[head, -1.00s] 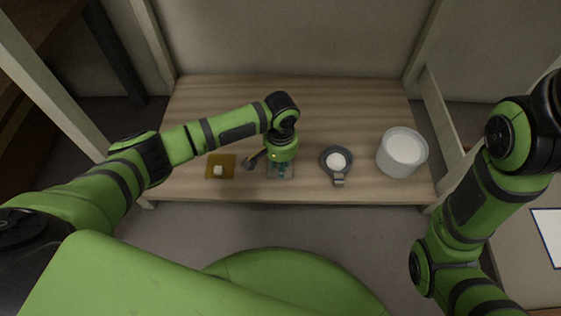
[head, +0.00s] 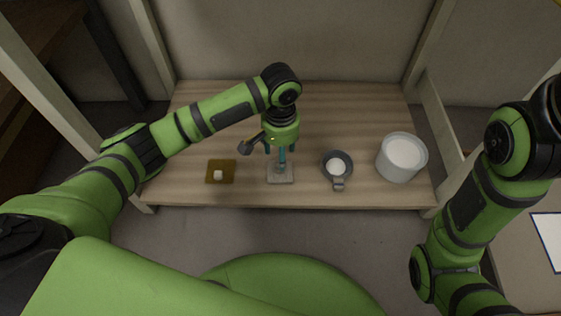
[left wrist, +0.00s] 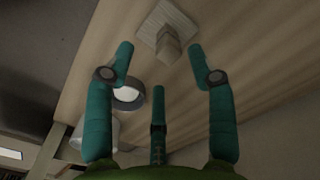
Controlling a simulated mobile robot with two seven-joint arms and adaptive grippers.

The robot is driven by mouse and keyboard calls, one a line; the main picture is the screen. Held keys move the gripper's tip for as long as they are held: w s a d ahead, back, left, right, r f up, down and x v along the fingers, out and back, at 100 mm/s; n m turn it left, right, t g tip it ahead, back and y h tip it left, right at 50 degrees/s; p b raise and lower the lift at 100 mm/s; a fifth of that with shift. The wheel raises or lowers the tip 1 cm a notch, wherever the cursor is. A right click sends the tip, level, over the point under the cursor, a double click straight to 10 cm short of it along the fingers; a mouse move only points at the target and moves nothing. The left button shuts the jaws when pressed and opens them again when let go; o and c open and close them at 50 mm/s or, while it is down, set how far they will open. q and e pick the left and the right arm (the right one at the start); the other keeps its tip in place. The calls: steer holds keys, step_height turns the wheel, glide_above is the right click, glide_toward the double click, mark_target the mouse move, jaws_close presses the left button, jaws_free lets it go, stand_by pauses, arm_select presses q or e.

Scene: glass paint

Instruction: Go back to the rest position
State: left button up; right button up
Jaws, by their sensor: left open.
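My left gripper (head: 281,152) is over the middle of the wooden table, pointing down. Its teal fingers are spread and empty in the left wrist view (left wrist: 160,72). Below it lies a pale grey square plate (head: 287,178). The left wrist view shows this plate (left wrist: 160,17) with a small blunt block (left wrist: 168,46) standing on it, apart from the fingers. In the head view the fingers partly hide that block. My right arm is at the right edge of the head view; its gripper is out of the picture.
A brown-yellow mat (head: 228,166) with a small white cube (head: 218,175) lies left of the plate. A dark handled bowl (head: 338,175) with white contents and a white tub (head: 400,172) stand to the right. The back of the wooden table (head: 340,105) is clear.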

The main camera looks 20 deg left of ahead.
arm_select(q)
steer(key=shift+r, duration=1.8)
